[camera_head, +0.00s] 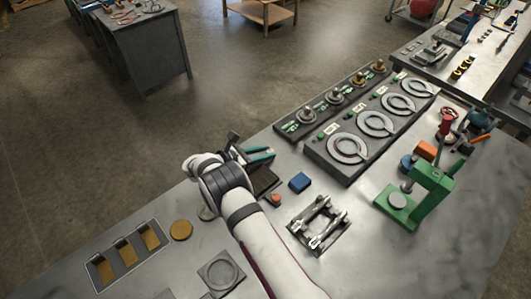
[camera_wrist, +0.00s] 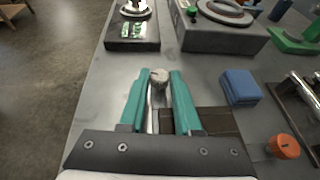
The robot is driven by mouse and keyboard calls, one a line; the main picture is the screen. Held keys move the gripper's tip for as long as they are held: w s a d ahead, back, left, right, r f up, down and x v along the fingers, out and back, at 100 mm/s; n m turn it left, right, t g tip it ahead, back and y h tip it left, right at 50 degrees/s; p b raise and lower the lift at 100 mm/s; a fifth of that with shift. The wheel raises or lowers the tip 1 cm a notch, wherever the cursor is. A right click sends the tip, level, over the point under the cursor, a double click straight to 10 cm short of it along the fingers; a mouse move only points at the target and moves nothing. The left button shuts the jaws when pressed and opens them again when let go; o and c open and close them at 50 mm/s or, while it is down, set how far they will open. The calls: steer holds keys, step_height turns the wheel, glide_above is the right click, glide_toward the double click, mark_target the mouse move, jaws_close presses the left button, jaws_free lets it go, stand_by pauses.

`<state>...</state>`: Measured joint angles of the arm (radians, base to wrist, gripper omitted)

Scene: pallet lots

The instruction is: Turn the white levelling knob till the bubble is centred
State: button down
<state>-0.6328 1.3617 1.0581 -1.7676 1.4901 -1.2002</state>
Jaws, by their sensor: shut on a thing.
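A pale, whitish-grey knob (camera_wrist: 158,77) stands between the tips of my gripper's teal fingers in the wrist view. My gripper (camera_wrist: 160,84) is shut on this knob, with a finger on each side. In the head view my gripper (camera_head: 262,154) is near the table's far left edge, and its own wrist hides the knob. A dark brown plate (camera_wrist: 220,121) lies beside and below the right finger. It also shows in the head view (camera_head: 264,181). I cannot make out a bubble or its vial in either view.
A blue block (camera_head: 300,182) and a small orange knob (camera_head: 276,198) are close to the right of my gripper. Beyond are a metal clamp fixture (camera_head: 336,234), a dark box with ring dials (camera_head: 330,159) and a green press (camera_head: 440,190). Bare table lies between them.

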steer(key=shift+w+a+m+g+h, duration=0.1)
steer(key=shift+w+m+g+h, duration=0.25)
steer(key=shift+m+g+h, duration=0.45)
steer(key=shift+m+g, duration=0.5)
steer(key=shift+s, duration=0.15)
steer(key=c, duration=0.6)
jaws_free()
step_height(320, 180, up, 4)
steer(key=shift+a, duration=0.1)
steer(key=s+d+r, duration=0.3)
steer(key=d+r, duration=0.4)
steer(key=d, duration=0.4)
steer(key=shift+s+d, duration=0.15)
